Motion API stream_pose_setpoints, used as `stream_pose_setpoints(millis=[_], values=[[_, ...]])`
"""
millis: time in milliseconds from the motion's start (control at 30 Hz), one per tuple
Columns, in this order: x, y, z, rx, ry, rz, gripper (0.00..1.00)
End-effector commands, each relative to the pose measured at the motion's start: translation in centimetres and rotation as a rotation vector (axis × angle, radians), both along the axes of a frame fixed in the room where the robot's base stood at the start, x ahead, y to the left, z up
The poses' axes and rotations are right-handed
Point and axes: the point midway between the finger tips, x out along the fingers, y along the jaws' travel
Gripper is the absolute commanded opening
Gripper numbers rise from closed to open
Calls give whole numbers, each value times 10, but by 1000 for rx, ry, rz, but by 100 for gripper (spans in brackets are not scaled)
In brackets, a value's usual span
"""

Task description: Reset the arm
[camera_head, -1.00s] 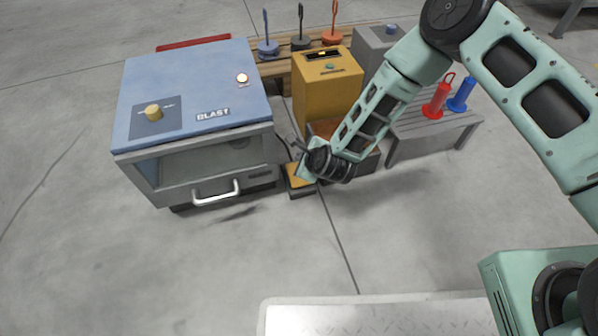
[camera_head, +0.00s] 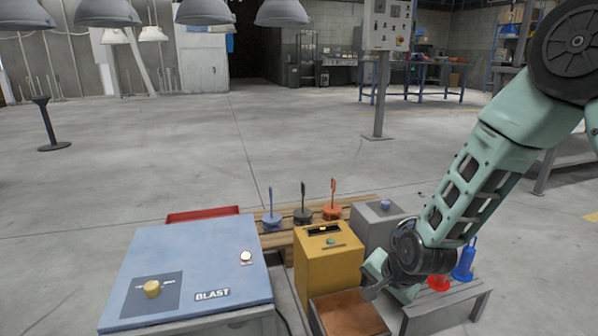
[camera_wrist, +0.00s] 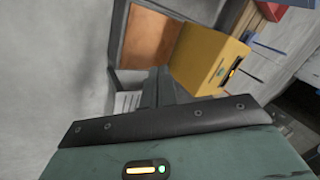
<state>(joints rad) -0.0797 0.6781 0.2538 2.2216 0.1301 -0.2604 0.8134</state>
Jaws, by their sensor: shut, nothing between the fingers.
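My arm comes in from the right in the head view, with my gripper (camera_head: 372,292) at its lower end. The gripper hangs near the right side of an open brown-floored box (camera_head: 345,318), in front of a yellow box machine (camera_head: 328,265). Its fingers are small and partly hidden by the wrist. In the wrist view my gripper (camera_wrist: 160,85) is shut and empty, pointing toward the brown box floor (camera_wrist: 150,40), with the yellow machine (camera_wrist: 212,62) to the right.
A blue BLAST cabinet (camera_head: 190,265) stands at left. Three hooked stands (camera_head: 303,216) sit on a wooden pallet behind. A grey box (camera_head: 378,225) and a grey bench (camera_head: 450,296) with red (camera_head: 438,282) and blue (camera_head: 464,262) handled pieces are at right. Open floor lies beyond.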

Motion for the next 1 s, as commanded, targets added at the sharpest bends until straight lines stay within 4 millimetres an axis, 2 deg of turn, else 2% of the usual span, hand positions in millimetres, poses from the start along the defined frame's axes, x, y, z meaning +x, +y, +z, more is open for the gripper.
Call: stream_pose_setpoints(millis=[33, 100, 300, 500, 667, 700, 867, 1000], values=[[-7, -19, 21, -61, -7, 60, 0], [-22, -44, 42, -146, 2, 149, 0], [-76, -105, 93, -336, 50, 376, 0], [-126, -143, 123, -436, 103, 537, 0], [-165, -164, 140, -482, 141, 645, 0], [-165, -145, 158, -477, 138, 697, 0], [-184, -93, 195, -466, 143, 854, 0], [-211, -48, 232, -464, 150, 1012, 0]])
